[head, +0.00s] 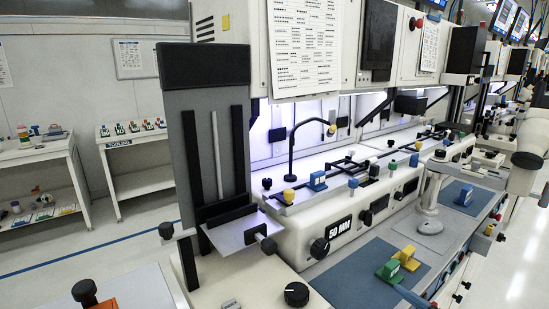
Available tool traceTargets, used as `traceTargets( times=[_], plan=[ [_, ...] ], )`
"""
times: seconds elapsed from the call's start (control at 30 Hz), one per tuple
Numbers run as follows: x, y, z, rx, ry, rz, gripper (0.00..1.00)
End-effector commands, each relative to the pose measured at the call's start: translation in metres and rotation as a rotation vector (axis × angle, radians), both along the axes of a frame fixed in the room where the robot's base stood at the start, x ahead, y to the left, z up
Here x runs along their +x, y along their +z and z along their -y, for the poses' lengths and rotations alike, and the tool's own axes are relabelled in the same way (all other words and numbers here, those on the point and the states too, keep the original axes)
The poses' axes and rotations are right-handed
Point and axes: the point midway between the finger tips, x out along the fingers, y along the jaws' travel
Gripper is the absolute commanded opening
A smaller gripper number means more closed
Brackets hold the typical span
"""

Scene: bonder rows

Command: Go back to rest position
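My gripper does not show in the head view. A pale rounded part with a dark ring (528,160) stands at the right edge; I cannot tell if it is part of my arm or of a machine. The nearest bonder (342,245) is a white machine marked "50 MM", with black knobs and a lit work area. A tall grey column with black rails (213,150) stands at its left end. A yellow block (408,258) and a green block (389,271) stand on the blue mat (350,278) in front of the bonder.
Another blue mat (481,192) with a blue block (464,195) lies farther along the bench. More bonders recede at the right. A white shelf marked "TOOLING" (150,184) and another shelf (38,155) stand at the left. Pale floor (112,234) with a blue line is clear before them.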

Motion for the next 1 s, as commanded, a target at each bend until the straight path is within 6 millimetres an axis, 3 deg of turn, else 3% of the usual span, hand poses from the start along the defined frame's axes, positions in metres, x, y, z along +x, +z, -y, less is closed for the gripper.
traceTargets(
  times=[0.27,0.57,0.67,0.8,1.0],
  plan=[
    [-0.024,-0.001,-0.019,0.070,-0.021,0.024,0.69],
    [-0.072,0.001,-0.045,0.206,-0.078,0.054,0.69],
    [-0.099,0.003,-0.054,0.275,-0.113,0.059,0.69],
    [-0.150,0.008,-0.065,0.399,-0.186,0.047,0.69],
    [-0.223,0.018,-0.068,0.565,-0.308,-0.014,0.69]
  ],
)
